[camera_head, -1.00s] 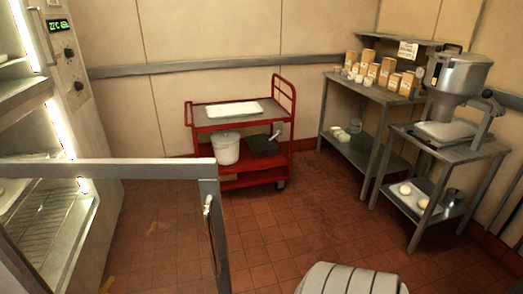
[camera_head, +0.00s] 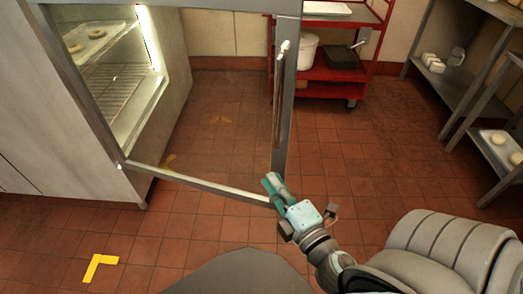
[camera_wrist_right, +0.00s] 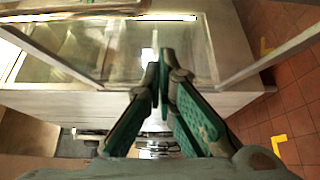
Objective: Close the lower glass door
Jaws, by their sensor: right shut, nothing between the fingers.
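The lower glass door (camera_head: 285,150) of the cabinet stands swung open in the head view, its grey metal frame around clear glass. Its long vertical handle (camera_head: 278,105) is on the free edge. The door's bottom rail runs from the hinge at the cabinet's corner to the right. My right gripper (camera_head: 271,184) is shut and empty at the free lower corner of the door. I cannot tell whether it touches the frame. In the right wrist view its green-padded fingers (camera_wrist_right: 160,78) are together, with glass and frame bars ahead. My left gripper is not in view.
The lit cabinet (camera_head: 50,110) with wire racks and pale round pieces inside stands at the left. A red cart (camera_head: 345,75) stands behind the door. Grey metal tables (camera_head: 440,60) are at the right. A yellow corner mark (camera_head: 100,265) lies on the open tiled floor.

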